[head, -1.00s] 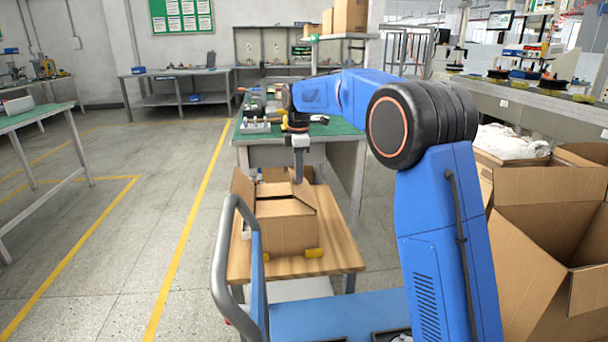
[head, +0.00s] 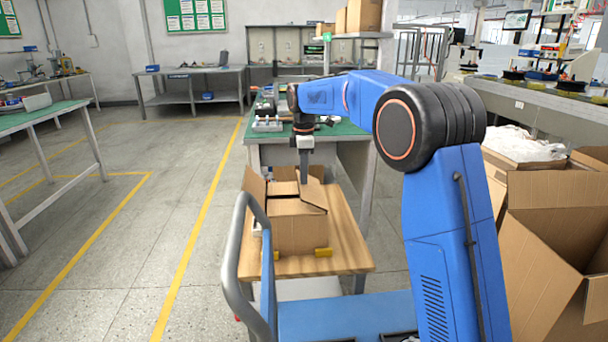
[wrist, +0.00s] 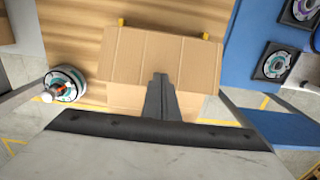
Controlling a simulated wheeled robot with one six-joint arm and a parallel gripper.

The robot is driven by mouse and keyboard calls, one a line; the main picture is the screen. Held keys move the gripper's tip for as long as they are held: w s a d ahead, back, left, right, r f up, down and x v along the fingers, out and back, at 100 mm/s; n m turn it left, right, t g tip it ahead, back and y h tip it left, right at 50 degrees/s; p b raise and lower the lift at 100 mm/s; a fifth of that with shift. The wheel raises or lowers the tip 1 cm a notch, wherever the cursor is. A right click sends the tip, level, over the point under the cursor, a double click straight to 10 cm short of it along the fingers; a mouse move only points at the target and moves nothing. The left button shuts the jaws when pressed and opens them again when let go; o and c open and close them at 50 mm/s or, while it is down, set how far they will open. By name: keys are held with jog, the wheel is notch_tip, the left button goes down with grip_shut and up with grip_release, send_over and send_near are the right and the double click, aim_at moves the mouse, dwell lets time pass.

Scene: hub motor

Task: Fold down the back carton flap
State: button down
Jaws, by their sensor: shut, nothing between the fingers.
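The brown carton (head: 298,234) stands on the wooden top of a cart. Its left flap (head: 254,185) sticks up, and its front flap (head: 290,207) looks folded down over the top. A right flap (head: 314,196) slopes along the right side. Cardboard shows upright at the back (head: 317,172), partly behind my gripper; I cannot tell the back flap's exact angle. My gripper (head: 304,178) points down over the rear of the carton, shut and empty. In the wrist view its closed fingers (wrist: 160,80) overlap the carton (wrist: 165,60); contact is unclear.
Yellow blocks (head: 323,252) sit at the carton's front. A round motor-like part (wrist: 65,83) lies beside the carton in the wrist view. A green-topped bench (head: 342,129) stands behind. A large open carton (head: 540,250) stands at right. The floor at left is clear.

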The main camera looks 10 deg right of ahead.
jog(key=shift+f, duration=2.1)
jog(key=shift+r, duration=4.55)
